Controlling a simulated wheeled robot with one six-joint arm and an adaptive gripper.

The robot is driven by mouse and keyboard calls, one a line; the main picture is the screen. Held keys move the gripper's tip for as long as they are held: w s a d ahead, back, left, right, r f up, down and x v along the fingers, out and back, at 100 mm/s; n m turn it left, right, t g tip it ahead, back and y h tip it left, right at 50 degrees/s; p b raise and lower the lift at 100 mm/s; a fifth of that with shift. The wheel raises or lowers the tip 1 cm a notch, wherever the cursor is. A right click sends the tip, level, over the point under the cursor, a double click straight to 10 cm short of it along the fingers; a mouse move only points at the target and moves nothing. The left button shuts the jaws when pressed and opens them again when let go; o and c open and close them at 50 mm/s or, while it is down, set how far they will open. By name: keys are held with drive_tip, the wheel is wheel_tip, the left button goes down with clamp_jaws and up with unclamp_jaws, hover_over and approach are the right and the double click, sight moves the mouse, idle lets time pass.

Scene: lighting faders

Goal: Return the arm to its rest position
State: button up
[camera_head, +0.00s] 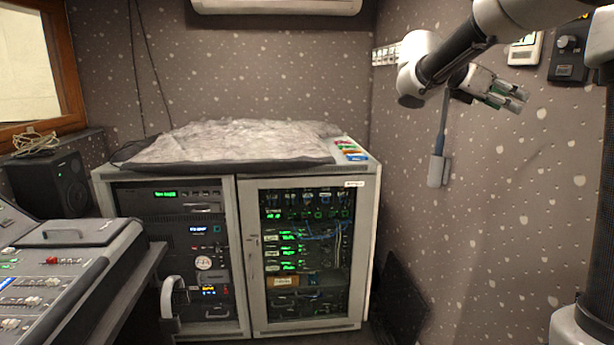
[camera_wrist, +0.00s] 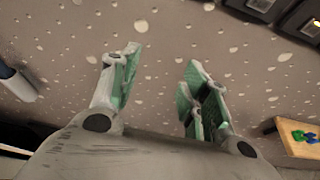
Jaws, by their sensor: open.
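My gripper (camera_head: 508,94) is at the upper right in the head view, raised in the air in front of the speckled wall. Its fingers point to the right. In the wrist view my gripper (camera_wrist: 158,88) has its two green-padded fingers spread apart, with only the speckled wall showing between them. It is open and empty. My arm reaches in from the right edge of the head view, bent at the elbow.
A rack cabinet (camera_head: 244,260) with a grey cloth (camera_head: 235,143) on top stands at the back. A mixing desk (camera_head: 75,265) with faders is at the left. A handset (camera_head: 438,170) and a black knob box (camera_head: 570,50) are on the right wall near my gripper.

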drive_tip(key=s+a+f+m+y, duration=0.2)
drive_tip(key=s+f+m+y, duration=0.4)
drive_tip(key=s+f+m, duration=0.4)
drive_tip(key=s+a+f+m+t+y, duration=0.1)
drive_tip(key=s+a+f+m+y, duration=0.3)
drive_tip(key=s, duration=0.4)
drive_tip(key=s+a+f+m+t+y, duration=0.2)
drive_tip(key=s+a+f+m+y, duration=0.2)
drive_tip(key=s, duration=0.5)
drive_tip(key=shift+s+a+f+m, duration=0.25)
drive_tip(key=shift+a+f, duration=0.2)
drive_tip(key=shift+f, duration=0.3)
